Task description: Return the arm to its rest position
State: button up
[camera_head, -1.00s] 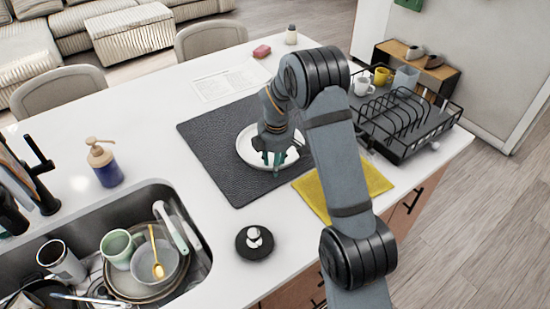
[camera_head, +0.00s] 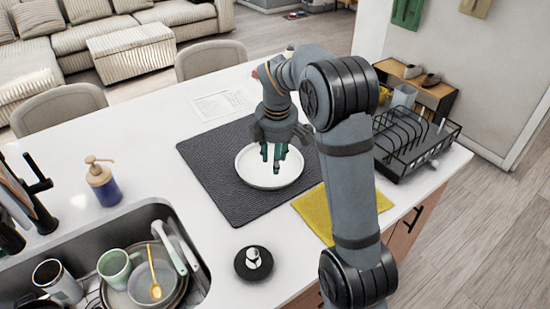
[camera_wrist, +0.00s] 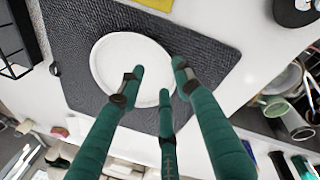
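My gripper (camera_head: 273,162) hangs from my bent arm, fingers pointing down over a white plate (camera_head: 270,182). In the wrist view my gripper (camera_wrist: 158,82) shows green fingers spread apart with nothing between them, so it is open. The plate (camera_wrist: 112,60) lies beyond the fingertips, flat on a dark textured mat (camera_head: 212,165). The gap between fingertips and plate is hard to judge. My forearm hides part of the counter and the drying rack's left side.
A black dish rack (camera_head: 410,150) stands to the right of my arm. A yellow cloth (camera_head: 315,213) lies beside the mat. A sink (camera_head: 190,225) full of dishes, a soap dispenser (camera_head: 103,182) and a round black object (camera_head: 253,263) are at the left and front. The counter's left middle is clear.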

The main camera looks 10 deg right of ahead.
aim_at(274, 184)
jog(key=f, duration=0.3)
jog(key=w+f, duration=0.1)
jog(key=f, duration=0.3)
jog(key=w+f, duration=0.1)
jog(key=f, duration=0.3)
jog(key=shift+d+f, duration=0.15)
jog(key=shift+f, duration=0.05)
jog(key=shift+w+f+p, duration=0.15)
jog(key=shift+w+p, duration=0.05)
jog(key=shift+p, duration=0.15)
jog(key=shift+r+b, duration=0.5)
jog(key=shift+r, duration=1.15)
jog(key=shift+f, duration=0.1)
